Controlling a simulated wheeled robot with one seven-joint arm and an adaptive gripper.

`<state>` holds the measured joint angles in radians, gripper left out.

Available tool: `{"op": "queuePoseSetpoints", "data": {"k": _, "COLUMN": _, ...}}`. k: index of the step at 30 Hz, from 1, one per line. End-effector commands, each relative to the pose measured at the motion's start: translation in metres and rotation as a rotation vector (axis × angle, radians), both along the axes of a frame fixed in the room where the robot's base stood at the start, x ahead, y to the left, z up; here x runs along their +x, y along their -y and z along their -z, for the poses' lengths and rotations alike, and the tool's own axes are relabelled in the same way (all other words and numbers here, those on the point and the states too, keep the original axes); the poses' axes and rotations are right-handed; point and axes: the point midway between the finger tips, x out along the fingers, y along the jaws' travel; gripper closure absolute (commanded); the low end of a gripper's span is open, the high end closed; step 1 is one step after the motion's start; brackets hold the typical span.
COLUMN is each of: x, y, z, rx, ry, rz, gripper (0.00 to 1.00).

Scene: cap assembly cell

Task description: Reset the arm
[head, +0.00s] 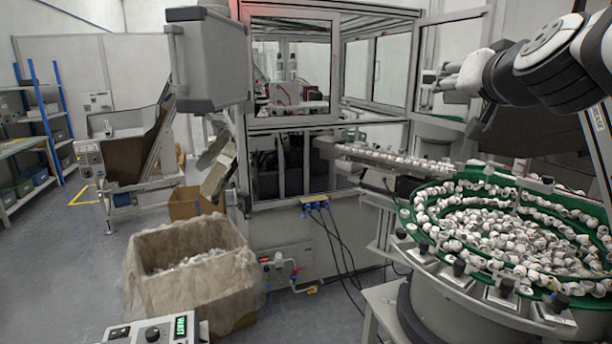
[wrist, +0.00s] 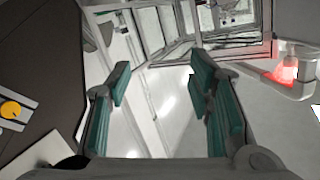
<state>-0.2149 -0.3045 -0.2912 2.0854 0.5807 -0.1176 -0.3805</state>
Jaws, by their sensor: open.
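My arm enters the head view at the upper right, raised above the bowl feeder and reaching left. My gripper (head: 452,82) is at its end, in front of the open glazed door of the assembly machine (head: 290,120). In the wrist view my gripper (wrist: 160,92) has its two green-padded fingers wide apart, with nothing between them. The picture behind the fingers is tilted and shows pale frame panels. A lit red lamp (wrist: 287,70) shows to the right of the fingers.
The green-rimmed bowl feeder (head: 412,215), full of white caps, stands below my arm. A feed track (head: 385,158) with caps runs into the machine. A lined carton (head: 190,290) stands on the floor at left. Open floor (head: 60,270) lies further left.

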Motion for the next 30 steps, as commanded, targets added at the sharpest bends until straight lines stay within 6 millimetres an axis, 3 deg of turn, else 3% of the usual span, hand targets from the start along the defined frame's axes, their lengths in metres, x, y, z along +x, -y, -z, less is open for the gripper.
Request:
{"op": "queuePoseSetpoints", "data": {"k": 3, "x": -0.048, "y": -0.042, "z": 0.047, "rx": -0.007, "ry": -0.174, "rz": -0.154, "gripper": 0.53}}
{"op": "queuePoseSetpoints", "data": {"k": 9, "x": -0.141, "y": -0.083, "z": 0.133, "rx": -0.062, "ry": -0.501, "rz": -0.301, "gripper": 0.53}}
{"op": "queuePoseSetpoints", "data": {"k": 15, "x": -0.231, "y": -0.084, "z": 0.204, "rx": -0.135, "ry": -0.799, "rz": -0.311, "gripper": 0.53}}
{"op": "queuePoseSetpoints", "data": {"k": 18, "x": -0.261, "y": -0.079, "z": 0.225, "rx": -0.160, "ry": -0.898, "rz": -0.292, "gripper": 0.53}}
{"op": "queuePoseSetpoints", "data": {"k": 22, "x": -0.281, "y": -0.074, "z": 0.237, "rx": -0.179, "ry": -0.965, "rz": -0.273, "gripper": 0.53}}
{"op": "queuePoseSetpoints", "data": {"k": 30, "x": -0.284, "y": -0.073, "z": 0.239, "rx": -0.181, "ry": -0.977, "rz": -0.269, "gripper": 0.53}}
